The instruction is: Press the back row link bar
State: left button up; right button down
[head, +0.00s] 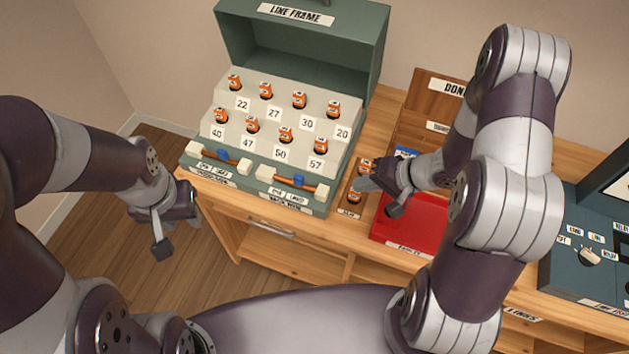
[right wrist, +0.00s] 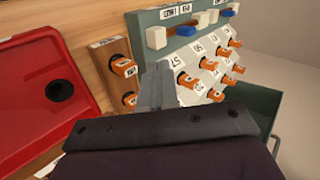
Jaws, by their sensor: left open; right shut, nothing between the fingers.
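The green line frame (head: 275,205) stands on the wooden counter with two rows of numbered orange plugs. Two link bars lie along its front edge: a left bar (head: 221,158) and a right bar (head: 294,184). Each has white end blocks, an orange rod and a blue middle piece. Their labels are too small to read, so I cannot tell which is the back row bar. My right gripper (head: 366,186) is shut and empty, right of the frame near two orange plugs on a wooden strip. In the right wrist view, its fingers (right wrist: 158,85) partly cover that strip. My left gripper (head: 172,232) is open and empty, left of the counter.
A red tray (head: 415,222) lies under and right of my right gripper. A wooden board (head: 425,100) stands behind it. A dark panel with a knob (head: 588,256) is at the far right. The open green lid (head: 300,45) rises behind the plugs.

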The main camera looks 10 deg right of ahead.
jog(key=shift+w+a+r+m, duration=0.15)
jog(key=shift+a+r+m, duration=0.1)
jog(key=shift+m, duration=0.35)
jog(key=shift+d, duration=0.1)
send_near(304, 184)
notch_tip(304, 184, down, 4)
jog(key=shift+b, duration=0.35)
jog(key=a, duration=0.1)
jog(key=w+a, duration=0.1)
jog(key=a+p, duration=0.1)
jog(key=shift+w+r, duration=0.2)
jog(key=shift+w, duration=0.05)
jog(key=shift+w+a+f, duration=0.1)
jog(key=shift+w+a, duration=0.1)
jog(key=shift+a, duration=0.1)
